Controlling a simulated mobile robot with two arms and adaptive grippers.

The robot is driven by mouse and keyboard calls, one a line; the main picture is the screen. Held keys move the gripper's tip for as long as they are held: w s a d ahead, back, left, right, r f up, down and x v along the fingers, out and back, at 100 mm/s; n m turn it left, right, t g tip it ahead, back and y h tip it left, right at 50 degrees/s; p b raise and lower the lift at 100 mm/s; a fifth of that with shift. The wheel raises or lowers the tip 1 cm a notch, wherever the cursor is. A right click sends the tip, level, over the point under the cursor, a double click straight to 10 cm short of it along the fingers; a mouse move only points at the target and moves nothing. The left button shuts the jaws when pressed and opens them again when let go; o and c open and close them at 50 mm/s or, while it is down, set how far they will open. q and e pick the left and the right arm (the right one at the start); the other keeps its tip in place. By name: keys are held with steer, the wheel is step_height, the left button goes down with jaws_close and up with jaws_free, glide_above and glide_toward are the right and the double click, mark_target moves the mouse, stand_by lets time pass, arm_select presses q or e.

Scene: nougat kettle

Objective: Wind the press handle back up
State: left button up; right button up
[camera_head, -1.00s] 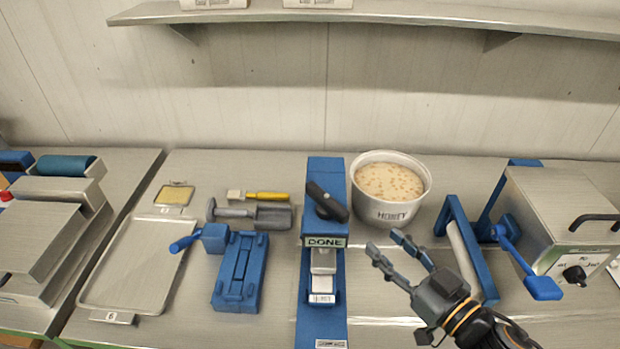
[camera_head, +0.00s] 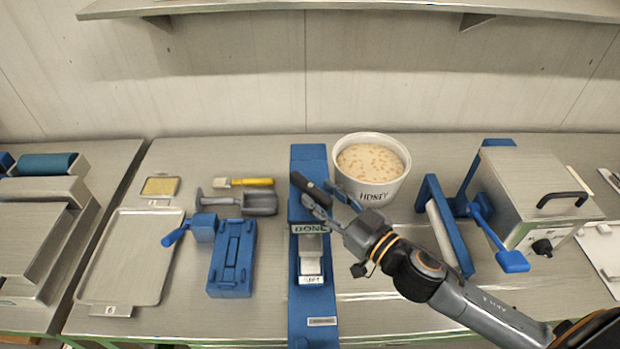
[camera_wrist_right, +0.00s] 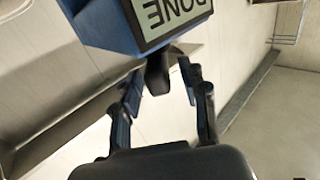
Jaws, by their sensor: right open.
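The blue press (camera_head: 309,160) stands mid-bench with a DONE sign (camera_head: 309,228) on its front and a block labelled HONEY below it. Its black handle (camera_head: 306,184) sits on the upper part, slanted. My right gripper (camera_head: 324,195) is at the handle, fingers open. In the right wrist view the open fingers (camera_wrist_right: 163,76) have the dark handle end (camera_wrist_right: 157,72) between them, with space visible on the right. The DONE sign (camera_wrist_right: 178,14) shows close above. Contact with the handle cannot be told. My left gripper is not in view.
A white HONEY pot (camera_head: 372,190) stands close right of the press, behind my right forearm. A blue-framed roller (camera_head: 442,225) and metal machine (camera_head: 540,190) are farther right. A blue cranked fixture (camera_head: 233,258), scoop (camera_head: 262,203) and tray (camera_head: 130,260) lie left.

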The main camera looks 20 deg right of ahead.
mark_target(292, 172)
steer(key=shift+p+x, duration=0.7)
steer(key=shift+x, duration=1.4)
jaws_close()
